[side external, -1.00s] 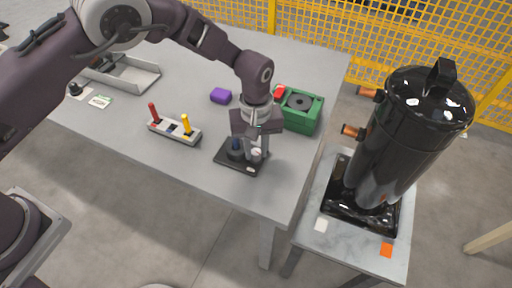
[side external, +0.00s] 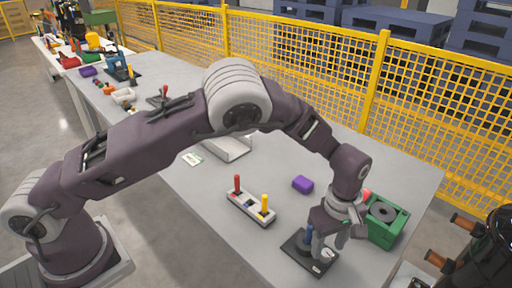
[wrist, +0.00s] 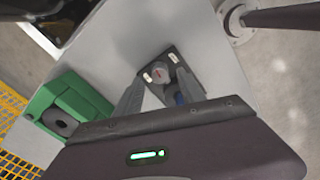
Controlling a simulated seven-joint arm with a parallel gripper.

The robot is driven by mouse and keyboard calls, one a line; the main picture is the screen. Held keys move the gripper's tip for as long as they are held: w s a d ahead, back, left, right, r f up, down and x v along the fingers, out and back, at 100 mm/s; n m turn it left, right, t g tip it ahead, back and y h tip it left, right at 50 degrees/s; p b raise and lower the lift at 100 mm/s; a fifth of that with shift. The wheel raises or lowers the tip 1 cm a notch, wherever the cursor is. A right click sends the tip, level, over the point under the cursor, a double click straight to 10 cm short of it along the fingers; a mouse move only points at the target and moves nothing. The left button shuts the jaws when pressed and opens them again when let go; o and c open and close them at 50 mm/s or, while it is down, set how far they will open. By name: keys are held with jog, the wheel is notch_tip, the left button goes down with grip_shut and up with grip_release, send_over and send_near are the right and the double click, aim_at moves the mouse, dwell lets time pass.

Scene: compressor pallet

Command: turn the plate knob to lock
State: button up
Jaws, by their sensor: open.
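The dark plate (side external: 296,258) lies on the grey table near its front edge. It carries a round light grey knob with a red mark (wrist: 158,73), seen from above in the wrist view, and a blue upright part (side external: 307,233). My gripper (side external: 319,246) points down over the plate. In the wrist view my gripper (wrist: 158,88) is open, with one finger on each side of the knob. I cannot tell whether the fingers touch it. The blue part (wrist: 180,98) is partly hidden by the right finger and the gripper body.
A green box with a dark disc (side external: 386,225) stands close to the right of my gripper. A black tank (side external: 492,262) stands at the right. Yellow fencing (side external: 300,60) runs behind the table.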

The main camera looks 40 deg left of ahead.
aim_at(326, 253)
notch_tip(326, 253, up, 5)
jog(key=shift+f, duration=0.1)
jog(key=shift+m, duration=1.8)
notch_tip(326, 253, down, 8)
jog(key=shift+r, duration=0.1)
jog(key=n, duration=0.3)
jog(key=shift+r, duration=0.25)
jog(key=n, duration=0.8)
jog(key=shift+n, duration=0.4)
jog(key=shift+d+r+n, duration=0.1)
jog(key=shift+r+n, duration=0.3)
jog(key=shift+n, duration=0.8)
notch_tip(326, 253, up, 7)
jog(key=shift+f, duration=0.1)
jog(key=s+a+r+m+h, duration=0.1)
jog(key=s+a+r+m, duration=0.2)
jog(key=r, duration=0.4)
jog(key=s+a+r+m+t+h, duration=0.1)
jog(key=s+a+r+m, duration=0.3)
jog(key=a+r, duration=0.2)
jog(key=s+a+r+m+h, duration=0.1)
jog(key=s+a+r+m, duration=0.3)
jog(key=r, duration=0.4)
jog(key=shift+a+r+m+t, duration=0.25)
jog(key=shift+a+m+t, duration=0.05)
jog(key=shift+a, duration=0.25)
